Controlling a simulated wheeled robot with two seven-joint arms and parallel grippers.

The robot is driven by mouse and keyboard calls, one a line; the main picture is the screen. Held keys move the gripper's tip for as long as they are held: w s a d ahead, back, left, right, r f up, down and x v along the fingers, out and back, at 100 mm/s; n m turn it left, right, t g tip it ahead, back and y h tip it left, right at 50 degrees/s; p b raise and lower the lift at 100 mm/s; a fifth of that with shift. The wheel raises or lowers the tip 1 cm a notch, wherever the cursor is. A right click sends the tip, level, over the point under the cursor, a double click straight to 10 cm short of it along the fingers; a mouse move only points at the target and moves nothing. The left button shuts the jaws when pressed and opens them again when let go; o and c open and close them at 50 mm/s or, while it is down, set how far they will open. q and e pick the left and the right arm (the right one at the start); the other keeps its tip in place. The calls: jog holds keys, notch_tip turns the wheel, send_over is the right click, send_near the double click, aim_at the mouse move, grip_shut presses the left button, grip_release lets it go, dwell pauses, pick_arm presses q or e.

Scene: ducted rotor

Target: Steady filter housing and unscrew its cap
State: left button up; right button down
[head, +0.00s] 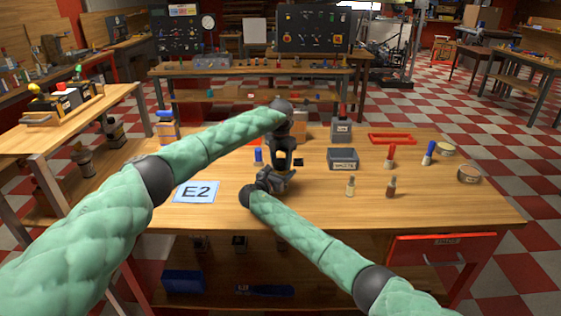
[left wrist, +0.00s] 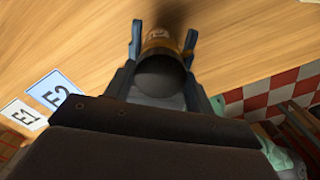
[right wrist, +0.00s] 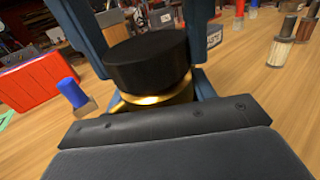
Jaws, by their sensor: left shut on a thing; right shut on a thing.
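The filter housing stands upright on the table, with a gold body (right wrist: 150,105) and a wide black cap (right wrist: 145,60) on top. In the left wrist view the cap's dark round top (left wrist: 160,75) is near, with the amber housing (left wrist: 157,40) beyond it. My left gripper (head: 284,160) comes down from above and is shut on the cap. My right gripper (head: 275,181) comes in low from the front and is shut on the body below the cap. In the head view the grippers mostly hide the housing.
A blue-topped peg (head: 258,157) stands close left of the grippers. A grey tray (head: 343,159), red and blue-handled tools and two small bottles stand to the right. A blue E2 card (head: 197,192) lies left. The front right of the table (head: 440,209) is clear.

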aim_at(280, 161)
pick_arm(q)
jog(key=n, duration=0.5)
jog(key=shift+w+r+n, duration=0.1)
jog(key=shift+n, duration=0.2)
pick_arm(e)
jog(key=shift+s+a, duration=0.1)
jog(key=shift+a, duration=0.1)
pick_arm(q)
jog(key=n, duration=1.4)
jog(key=shift+n, duration=0.3)
jog(key=shift+r, duration=1.1)
pick_arm(e)
jog(key=shift+d, duration=0.2)
pick_arm(q)
jog(key=shift+r, duration=0.1)
jog(key=shift+r, duration=1.95)
pick_arm(e)
jog(key=shift+c, duration=2.2)
grip_release()
